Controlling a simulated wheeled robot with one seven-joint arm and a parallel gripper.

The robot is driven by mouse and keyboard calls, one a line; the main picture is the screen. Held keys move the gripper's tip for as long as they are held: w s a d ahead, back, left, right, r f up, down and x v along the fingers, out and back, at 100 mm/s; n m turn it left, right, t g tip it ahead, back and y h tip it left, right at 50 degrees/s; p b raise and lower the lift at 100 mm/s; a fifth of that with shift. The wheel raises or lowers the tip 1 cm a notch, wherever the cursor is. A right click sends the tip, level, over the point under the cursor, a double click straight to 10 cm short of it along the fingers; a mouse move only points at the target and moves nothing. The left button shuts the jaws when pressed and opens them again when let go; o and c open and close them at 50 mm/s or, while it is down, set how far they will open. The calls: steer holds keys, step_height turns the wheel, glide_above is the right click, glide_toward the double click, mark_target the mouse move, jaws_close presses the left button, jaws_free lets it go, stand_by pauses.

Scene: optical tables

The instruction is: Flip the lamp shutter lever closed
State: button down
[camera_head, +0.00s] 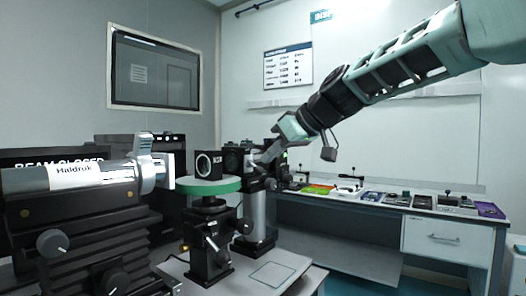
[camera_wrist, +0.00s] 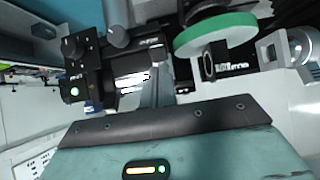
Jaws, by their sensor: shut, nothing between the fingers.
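My gripper (camera_head: 258,166) is shut and empty, at the black housing with a small green light (camera_head: 284,155), right of the green-rimmed round stage (camera_head: 205,186). In the wrist view my gripper (camera_wrist: 160,78) reaches beside that black housing (camera_wrist: 84,72); I cannot tell whether they touch. A silver barrel labelled Haldruk (camera_head: 75,176) lies at the left, with a silver collar and upright tab (camera_head: 146,148) at its front end. A lever on the black housing cannot be made out; the gripper covers part of it.
A black square mount (camera_head: 208,164) stands on the round stage, between the barrel and my gripper. A dark sign (camera_head: 50,158), partly hidden, reads BEAM CLOSED. A back bench (camera_head: 390,212) carries several small items. Free air lies above the stage.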

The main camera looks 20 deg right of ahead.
steer(key=shift+w+a+r+p, duration=0.3)
steer(key=shift+w+a+p, duration=0.1)
steer(key=shift+w, duration=0.2)
steer(key=shift+r, duration=0.15)
